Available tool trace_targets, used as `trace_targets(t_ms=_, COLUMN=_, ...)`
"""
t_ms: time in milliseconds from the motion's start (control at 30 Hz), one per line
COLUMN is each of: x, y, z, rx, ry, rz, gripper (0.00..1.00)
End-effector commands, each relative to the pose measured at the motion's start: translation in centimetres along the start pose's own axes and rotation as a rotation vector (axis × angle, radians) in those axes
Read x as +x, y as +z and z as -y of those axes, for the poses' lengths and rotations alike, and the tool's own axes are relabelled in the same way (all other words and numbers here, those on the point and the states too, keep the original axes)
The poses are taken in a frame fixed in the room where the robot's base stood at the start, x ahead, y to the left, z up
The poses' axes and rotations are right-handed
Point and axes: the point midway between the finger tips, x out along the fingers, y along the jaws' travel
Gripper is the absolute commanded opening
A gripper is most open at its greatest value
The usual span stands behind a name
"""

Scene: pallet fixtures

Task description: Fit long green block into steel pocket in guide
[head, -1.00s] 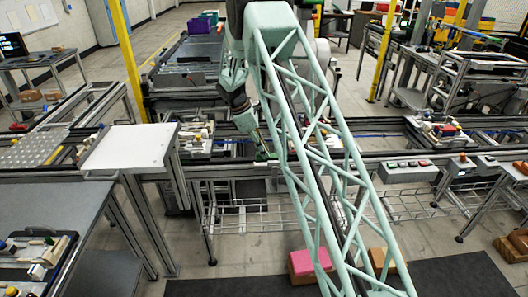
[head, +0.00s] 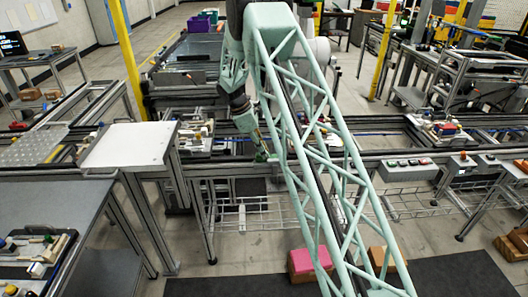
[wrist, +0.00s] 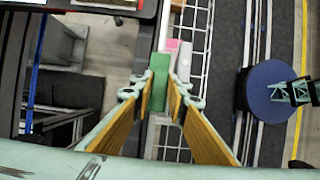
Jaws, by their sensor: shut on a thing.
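The long green block (wrist: 158,85) shows at the tips of my gripper (wrist: 163,103) in the wrist view. My gripper is shut on it; its tan finger pads lie on either side. A pale grey, block-like part (wrist: 186,62) lies close to the right of the green block; I cannot tell whether they touch, or whether this part is the steel guide. The pocket cannot be made out. In the head view my gripper (head: 260,146) is small, above the front rail of the conveyor, with a bit of the green block (head: 261,157) at its tip.
A conveyor rail (head: 345,155) runs across the head view. Pallets with parts stand at left (head: 196,138) and right (head: 440,131). A white board (head: 128,146) is left of my gripper. A wire shelf (head: 262,213) hangs below; pink (head: 301,262) and brown boxes are on the floor.

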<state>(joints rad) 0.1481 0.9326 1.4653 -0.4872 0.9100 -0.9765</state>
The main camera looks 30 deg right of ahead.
Motion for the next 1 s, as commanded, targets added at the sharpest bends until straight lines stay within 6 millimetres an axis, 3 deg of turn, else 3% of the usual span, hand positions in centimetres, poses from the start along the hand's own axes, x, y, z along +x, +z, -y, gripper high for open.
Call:
trace_targets(t_ms=900, x=1.0, y=-0.39, z=0.01, rx=0.0, ry=0.0, rz=0.0, gripper=0.03)
trace_targets(t_ms=933, x=1.0, y=-0.39, z=0.01, rx=0.0, ry=0.0, rz=0.0, gripper=0.15)
trace_targets(t_ms=1000, x=1.0, y=-0.39, z=0.02, rx=0.0, ry=0.0, rz=0.0, gripper=0.21)
